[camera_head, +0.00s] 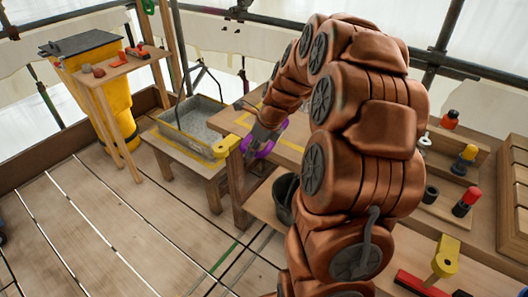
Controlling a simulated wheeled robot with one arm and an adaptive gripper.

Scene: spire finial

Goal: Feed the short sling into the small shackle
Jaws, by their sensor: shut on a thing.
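My gripper (265,137) is at the end of my brown arm, over the front left part of the wooden workbench (290,137). It is shut on a purple loop (262,151), which looks like the short sling. The loop hangs just below the jaws, near the bench's left edge. I cannot make out which thing is the small shackle; my arm hides much of the bench.
A grey tray of gravel (196,122) stands on the low table (172,146). A dark bucket (285,196) sits under the bench. Red, orange and yellow tools (467,202) stand at the right. A yellow chute (118,108) is at the back left. The plank floor (110,220) is clear at left.

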